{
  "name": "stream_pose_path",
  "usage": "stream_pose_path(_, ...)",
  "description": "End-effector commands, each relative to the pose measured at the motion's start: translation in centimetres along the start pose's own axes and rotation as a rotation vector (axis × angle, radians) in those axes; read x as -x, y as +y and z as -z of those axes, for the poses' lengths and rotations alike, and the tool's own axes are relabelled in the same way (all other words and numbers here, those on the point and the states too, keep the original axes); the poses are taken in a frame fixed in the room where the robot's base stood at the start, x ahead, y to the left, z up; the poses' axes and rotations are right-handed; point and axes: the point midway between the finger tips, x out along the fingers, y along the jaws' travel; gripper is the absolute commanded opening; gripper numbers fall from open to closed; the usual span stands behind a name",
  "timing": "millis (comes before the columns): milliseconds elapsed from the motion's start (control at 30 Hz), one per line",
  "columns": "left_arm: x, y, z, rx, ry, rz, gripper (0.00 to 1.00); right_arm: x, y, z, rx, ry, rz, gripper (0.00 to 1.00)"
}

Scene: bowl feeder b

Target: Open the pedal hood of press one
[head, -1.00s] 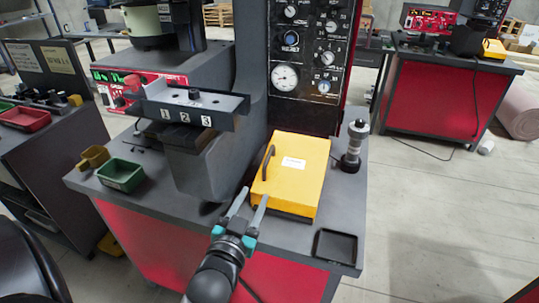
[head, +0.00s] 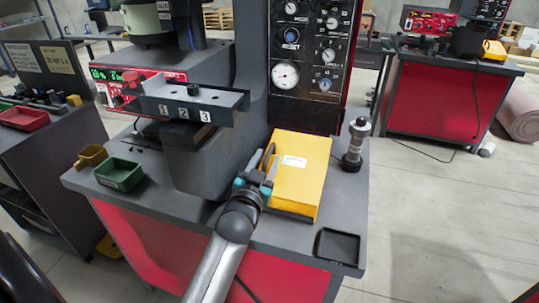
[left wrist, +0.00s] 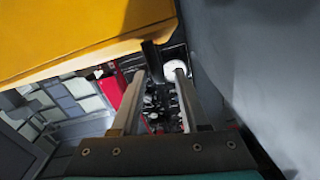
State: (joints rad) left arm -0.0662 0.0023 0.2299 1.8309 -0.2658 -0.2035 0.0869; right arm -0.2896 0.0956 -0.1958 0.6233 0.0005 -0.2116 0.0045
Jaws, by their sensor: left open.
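The yellow pedal hood (head: 302,165) of the press lies closed on the table, with a white label on its top. Its dark handle (head: 268,155) is along the left edge and partly hidden by my gripper. My left gripper (head: 264,168) is open at the handle, on the hood's left side. In the left wrist view the yellow hood (left wrist: 70,35) fills the upper left. A dark bar, probably the handle (left wrist: 153,60), shows between the two spread fingers (left wrist: 157,75); I cannot tell whether they touch it. My right gripper is not in view.
The grey press body with its numbered bar (head: 190,102) stands close to the left. A green tray (head: 120,173) is at the table's left. A metal cylinder (head: 355,145) stands right of the hood, and a black tray (head: 337,247) lies at the front right corner.

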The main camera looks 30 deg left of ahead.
Motion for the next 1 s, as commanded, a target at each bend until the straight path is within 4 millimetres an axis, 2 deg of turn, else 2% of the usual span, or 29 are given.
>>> stream_pose_path(100,-1.7,0.0,0.0,0.001,0.001,0.000,0.45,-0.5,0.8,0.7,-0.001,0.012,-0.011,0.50)
stream_pose_path(300,-3.1,0.0,0.0,0.001,-0.001,0.000,0.45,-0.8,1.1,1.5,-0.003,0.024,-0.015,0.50)
stream_pose_path(667,-3.4,0.0,0.0,0.001,-0.001,0.000,0.45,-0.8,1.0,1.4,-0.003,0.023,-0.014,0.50)
stream_pose_path(1000,-3.4,0.0,0.0,0.001,-0.001,0.000,0.06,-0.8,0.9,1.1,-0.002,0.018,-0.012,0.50)
